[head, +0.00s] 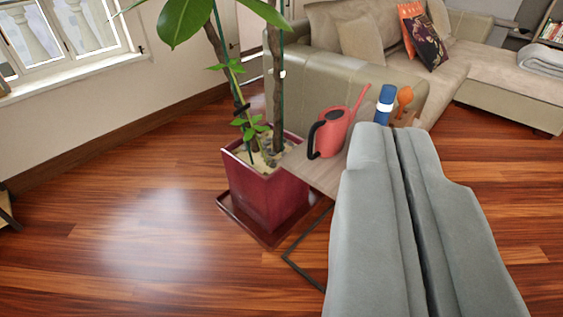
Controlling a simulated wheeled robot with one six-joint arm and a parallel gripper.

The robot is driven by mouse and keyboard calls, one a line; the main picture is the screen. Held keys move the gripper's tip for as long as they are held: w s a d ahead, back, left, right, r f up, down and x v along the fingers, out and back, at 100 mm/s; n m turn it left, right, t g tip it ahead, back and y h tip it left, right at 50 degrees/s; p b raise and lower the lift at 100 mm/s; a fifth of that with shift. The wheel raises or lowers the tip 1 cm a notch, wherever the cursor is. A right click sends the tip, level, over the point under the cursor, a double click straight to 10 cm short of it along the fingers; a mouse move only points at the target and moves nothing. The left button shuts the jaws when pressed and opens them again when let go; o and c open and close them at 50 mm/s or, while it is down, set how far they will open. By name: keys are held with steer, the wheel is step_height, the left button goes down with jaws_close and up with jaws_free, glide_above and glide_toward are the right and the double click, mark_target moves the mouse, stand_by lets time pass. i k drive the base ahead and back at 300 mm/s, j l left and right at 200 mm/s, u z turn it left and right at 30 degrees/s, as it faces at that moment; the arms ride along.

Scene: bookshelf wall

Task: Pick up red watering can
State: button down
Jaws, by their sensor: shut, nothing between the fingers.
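The red watering can (333,132) stands upright on a small wooden side table (318,172). Its dark handle faces left and its long spout points up to the right. My gripper (384,132), two long grey fingers, reaches up from the lower right. Its fingers are together and hold nothing. In the picture its tips lie just right of the can, apart from it, and cover part of the table. How far the tips are from the can in depth, I cannot tell.
A blue cylinder (384,104) with a white band and an orange object (404,98) are close right of the can. A tall plant in a dark red pot (262,195) stands left of the table. A beige sofa (330,80) is behind. The wooden floor (130,240) at left is clear.

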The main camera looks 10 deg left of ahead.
mark_target(332, 125)
steer(key=i+l+z, duration=0.3)
steer(key=l, duration=0.15)
steer(key=i+l+z, duration=0.55)
steer(key=i, duration=0.2)
steer(key=i+l+z, duration=0.2)
steer(key=i, duration=0.25)
steer(key=i+l+z, duration=0.1)
steer(key=i+z, duration=0.15)
steer(key=i, duration=0.15)
steer(key=i+u, duration=0.25)
steer(key=i, duration=0.4)
steer(key=i+l+u, duration=0.3)
steer(key=i, duration=0.35)
steer(key=i+u, duration=0.2)
steer(key=u, duration=0.2)
steer(key=i+u, duration=0.15)
steer(key=u, duration=0.3)
steer(key=i+u, duration=0.2)
steer(key=u, duration=0.2)
steer(key=i+l+u, duration=0.15)
steer(key=u, duration=0.25)
steer(key=i+u, duration=0.2)
steer(key=u, duration=0.25)
steer(key=i+l+u, duration=0.15)
steer(key=u, duration=0.25)
steer(key=i+l+u, duration=0.2)
steer(key=u, duration=0.25)
steer(key=i+l+u, duration=0.1)
steer(key=l+u, duration=0.15)
steer(key=u, duration=0.2)
